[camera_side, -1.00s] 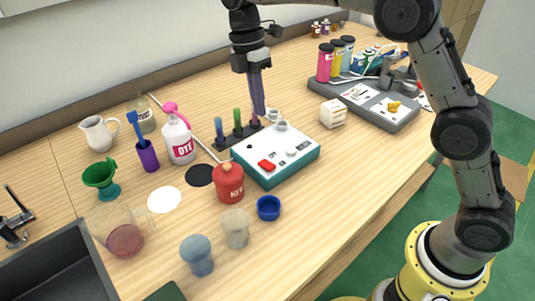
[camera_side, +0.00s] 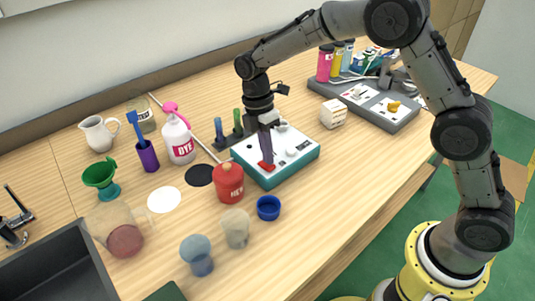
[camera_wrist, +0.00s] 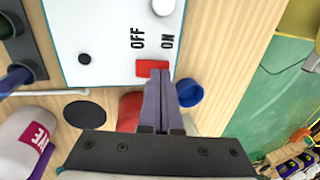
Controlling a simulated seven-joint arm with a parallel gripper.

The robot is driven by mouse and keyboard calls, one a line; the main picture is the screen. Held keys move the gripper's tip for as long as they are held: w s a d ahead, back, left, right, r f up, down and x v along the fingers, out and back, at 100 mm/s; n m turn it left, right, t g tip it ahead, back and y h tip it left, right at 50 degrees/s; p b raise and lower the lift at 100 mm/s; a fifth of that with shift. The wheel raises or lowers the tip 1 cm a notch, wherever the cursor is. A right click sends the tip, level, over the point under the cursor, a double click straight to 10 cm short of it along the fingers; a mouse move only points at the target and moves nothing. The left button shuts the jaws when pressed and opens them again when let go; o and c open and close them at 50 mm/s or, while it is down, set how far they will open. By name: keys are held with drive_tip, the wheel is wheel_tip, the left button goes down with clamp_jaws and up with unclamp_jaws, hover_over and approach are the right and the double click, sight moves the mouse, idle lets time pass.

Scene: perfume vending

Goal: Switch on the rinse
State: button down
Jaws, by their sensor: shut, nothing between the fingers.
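A teal box with a white top (camera_side: 305,149) stands mid-table. Its red switch (camera_side: 262,166) is near the front left edge of the top. In the wrist view the red switch (camera_wrist: 145,68) lies below printed OFF and ON marks, with OFF on the left and ON on the right. My gripper (camera_side: 268,162) is shut and empty, pointing down with its tips at the red switch. In the wrist view my gripper (camera_wrist: 160,74) covers the switch's right, ON-side part. I cannot tell whether the tips touch it.
A red jar (camera_side: 229,184) and a blue cup (camera_side: 268,208) stand close in front of the box. A rack with a green tube (camera_side: 238,121) is behind it. A white dye bottle (camera_side: 179,142) stands left, and a white cube (camera_side: 333,114) right.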

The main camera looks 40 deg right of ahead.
drive_tip(key=shift+f, duration=0.3)
drive_tip(key=shift+s, duration=0.1)
